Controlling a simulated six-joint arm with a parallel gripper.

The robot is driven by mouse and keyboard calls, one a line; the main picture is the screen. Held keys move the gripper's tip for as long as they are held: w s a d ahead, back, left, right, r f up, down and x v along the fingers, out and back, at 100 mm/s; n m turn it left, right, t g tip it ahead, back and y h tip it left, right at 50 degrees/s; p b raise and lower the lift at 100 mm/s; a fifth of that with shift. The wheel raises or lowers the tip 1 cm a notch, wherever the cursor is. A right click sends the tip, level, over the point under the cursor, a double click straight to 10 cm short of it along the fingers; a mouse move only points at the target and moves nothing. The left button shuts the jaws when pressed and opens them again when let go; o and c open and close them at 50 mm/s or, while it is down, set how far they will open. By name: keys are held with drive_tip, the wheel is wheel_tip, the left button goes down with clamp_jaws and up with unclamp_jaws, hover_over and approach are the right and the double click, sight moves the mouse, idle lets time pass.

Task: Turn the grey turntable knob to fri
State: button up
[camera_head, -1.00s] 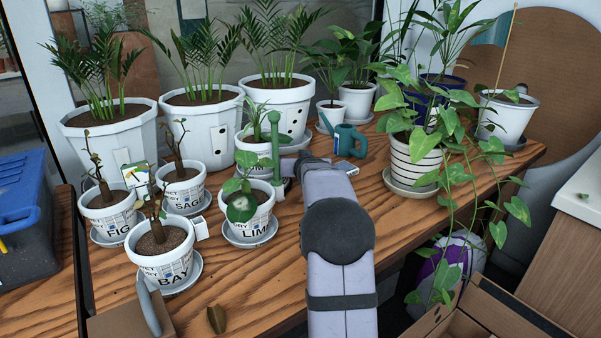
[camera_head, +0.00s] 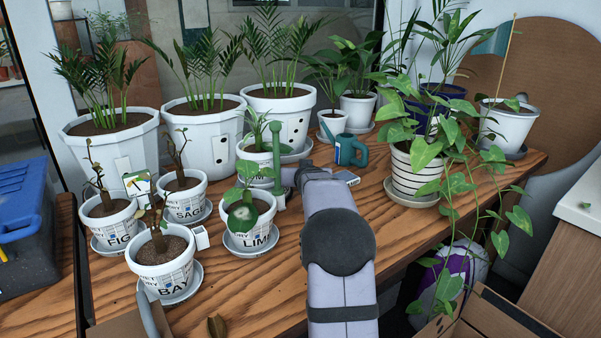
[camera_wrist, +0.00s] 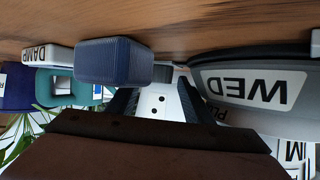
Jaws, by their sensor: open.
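The wrist view is upside down. A grey rounded turntable knob (camera_wrist: 225,82) with a white "WED" label fills its right side; part of another label beside it is cut off by a finger. No "FRI" label shows. My gripper (camera_wrist: 156,90) is open, its two dark fingers apart with nothing between them; a white pot with two dark dots shows behind the gap. The right finger overlaps the knob's edge in the picture; I cannot tell whether they touch. In the head view my arm reaches across the table and hides the gripper's tips; I cannot make out the knob there.
A dark blue ribbed block (camera_wrist: 113,62) and a white "DAMP" marker (camera_wrist: 47,54) lie left of the knob in the wrist view. A teal watering can (camera_head: 350,150), the LIM pot (camera_head: 250,225) and a green ball-topped post (camera_head: 276,150) stand near my arm.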

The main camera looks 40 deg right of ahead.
drive_tip(key=shift+d, duration=0.1)
drive_tip(key=shift+d+r+n+t+y+p, duration=0.15)
drive_tip(key=shift+n+t+y+p, duration=0.25)
drive_tip(key=shift+n+y+p, duration=0.5)
drive_tip(key=y+p, duration=0.1)
drive_tip(key=p, duration=0.3)
drive_tip(key=shift+r+n, duration=0.1)
drive_tip(key=shift+n, duration=0.3)
drive_tip(key=shift+p, duration=0.5)
drive_tip(key=n+y+p, duration=0.1)
drive_tip(key=p, duration=0.5)
drive_tip(key=shift+s+d+n+t+y, duration=0.1)
drive_tip(key=shift+d+n+t+y, duration=0.05)
drive_tip(key=shift+n+t+y, duration=0.2)
